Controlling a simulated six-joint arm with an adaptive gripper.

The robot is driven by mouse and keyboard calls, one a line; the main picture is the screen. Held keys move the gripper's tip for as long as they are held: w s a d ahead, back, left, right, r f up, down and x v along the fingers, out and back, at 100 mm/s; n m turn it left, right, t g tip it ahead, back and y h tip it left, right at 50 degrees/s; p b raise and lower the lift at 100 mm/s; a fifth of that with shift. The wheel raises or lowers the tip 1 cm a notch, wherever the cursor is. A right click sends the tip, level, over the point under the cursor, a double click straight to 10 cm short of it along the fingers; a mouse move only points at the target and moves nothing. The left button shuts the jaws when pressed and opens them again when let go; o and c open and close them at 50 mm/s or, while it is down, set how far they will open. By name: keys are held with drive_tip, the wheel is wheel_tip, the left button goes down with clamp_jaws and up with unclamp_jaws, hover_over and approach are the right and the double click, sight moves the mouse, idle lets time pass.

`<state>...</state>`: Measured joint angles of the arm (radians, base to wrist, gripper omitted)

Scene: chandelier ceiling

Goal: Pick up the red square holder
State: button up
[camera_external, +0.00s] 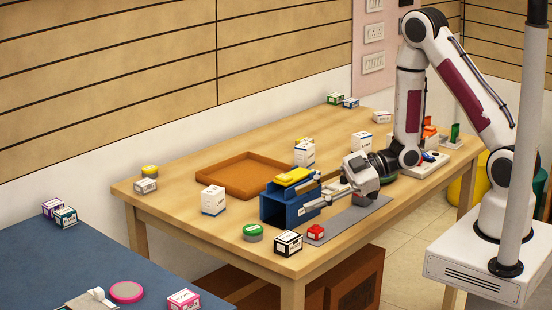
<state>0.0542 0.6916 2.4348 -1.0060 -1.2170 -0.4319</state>
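A small red square piece (316,232) sits at the table's front edge, on or beside the near end of a grey strip. It is the red square thing nearest my gripper; at this size I cannot tell if it has a hollow. My gripper (312,199) reaches left, low over the table, behind the red piece and apart from it. Its two fingers look spread, with one finger in front of the blue box-like holder (273,210). I cannot see anything held between them, though the far finger is partly hard to make out.
A yellow item (293,176) lies on the blue holder. A black-and-white box (288,243) and a green-lidded tin (252,232) stand left of the red piece. A white box (213,200) and an empty brown tray (210,178) are farther left. The grey strip (350,220) is mostly bare.

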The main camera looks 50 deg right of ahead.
sight(316, 223)
drive_tip(key=s+f, duration=0.1)
drive_tip(key=s+f+y, duration=0.1)
drive_tip(key=shift+s+d+f+m+y, duration=0.25)
drive_tip(key=shift+s+f+m+y, duration=0.15)
drive_tip(key=s+d+f+m, duration=0.1)
drive_tip(key=d, duration=0.1)
drive_tip(key=s+d+f+m+t+y, duration=0.1)
drive_tip(key=s+d+f+m, duration=0.1)
drive_tip(key=shift+s, duration=0.25)
drive_tip(key=shift+s+d+f+m+t+y, duration=0.15)
drive_tip(key=shift+s+d+m+t+y, duration=0.25)
drive_tip(key=shift+s+d+m, duration=0.1)
drive_tip(key=shift+w+a, duration=0.15)
drive_tip(key=shift+a, duration=0.05)
drive_tip(key=shift+x, duration=1.15)
drive_tip(key=shift+w+a, duration=0.1)
drive_tip(key=shift+a, duration=0.05)
drive_tip(key=shift+f+x, duration=0.2)
drive_tip(key=shift+x, duration=2.2)
drive_tip(key=shift+w, duration=0.2)
clamp_jaws()
